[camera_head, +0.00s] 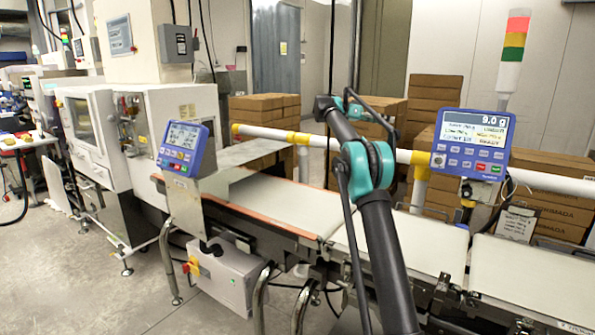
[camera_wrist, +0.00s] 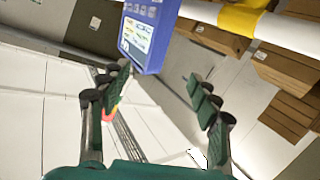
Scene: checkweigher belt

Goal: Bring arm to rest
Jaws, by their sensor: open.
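My arm (camera_head: 367,168) rises from the bottom edge of the head view, dark with teal joints. It stands in front of the conveyor belt (camera_head: 389,240) and bends at a teal joint above it. In the wrist view my gripper (camera_wrist: 158,84) has its dark green fingers spread wide, with nothing between the tips. A blue display unit (camera_wrist: 148,38) shows beyond the fingers, near the top of that view. How far it is from the fingertips is unclear. The gripper's fingers are not clearly made out in the head view.
A blue weighing display (camera_head: 472,144) reading 9.0 g stands at right, and another (camera_head: 184,149) at left. A white and yellow rail (camera_head: 284,135) runs behind the belt. Cardboard boxes (camera_head: 431,95) are stacked beyond. A signal tower (camera_head: 514,50) stands at right. Grey floor is clear at lower left.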

